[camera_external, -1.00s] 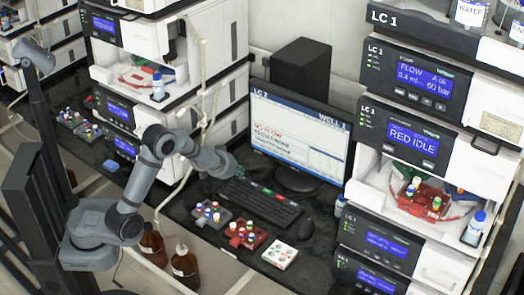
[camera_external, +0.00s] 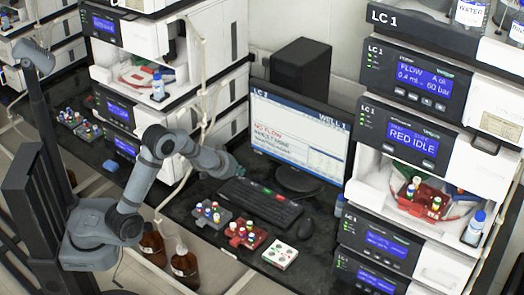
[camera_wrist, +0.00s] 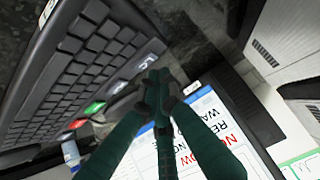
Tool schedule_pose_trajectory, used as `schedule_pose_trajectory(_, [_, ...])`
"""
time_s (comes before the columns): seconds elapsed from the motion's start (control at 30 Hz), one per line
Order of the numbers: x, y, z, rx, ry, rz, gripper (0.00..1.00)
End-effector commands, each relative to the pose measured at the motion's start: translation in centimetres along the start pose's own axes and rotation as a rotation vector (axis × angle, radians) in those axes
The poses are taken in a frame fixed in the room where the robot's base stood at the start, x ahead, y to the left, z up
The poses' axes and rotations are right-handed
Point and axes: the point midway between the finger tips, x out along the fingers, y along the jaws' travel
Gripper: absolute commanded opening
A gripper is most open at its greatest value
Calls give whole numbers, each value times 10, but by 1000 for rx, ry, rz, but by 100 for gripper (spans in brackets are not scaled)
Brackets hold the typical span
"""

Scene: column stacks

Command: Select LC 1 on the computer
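The computer monitor (camera_external: 300,135) stands at the back of the bench. Its screen shows a red "NO FLOW" line and "WELL 1" at top right; the header at top left is too small to read surely. The black keyboard (camera_external: 260,204) lies in front of it, with a few coloured keys; a green key (camera_wrist: 94,109) and a red key (camera_wrist: 76,124) show in the wrist view. My gripper (camera_external: 236,172) is at the keyboard's far left end. In the wrist view its fingertips (camera_wrist: 155,80) meet, empty, beside the keyboard edge. Contact with a key cannot be told.
A mouse (camera_external: 305,229) lies right of the keyboard. A grey vial rack (camera_external: 211,214), a red rack (camera_external: 246,236) and a white tray (camera_external: 280,256) stand in front. The LC 1 stack (camera_external: 408,125) rises at right, another stack (camera_external: 160,50) at left. A computer tower (camera_external: 301,68) stands behind.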

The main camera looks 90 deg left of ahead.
Motion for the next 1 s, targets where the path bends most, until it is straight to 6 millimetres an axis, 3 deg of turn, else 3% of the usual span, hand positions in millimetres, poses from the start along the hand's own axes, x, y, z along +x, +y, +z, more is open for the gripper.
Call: schedule_pose_trajectory(1.0, [9, 0, 9, 1, 0, 0, 0])
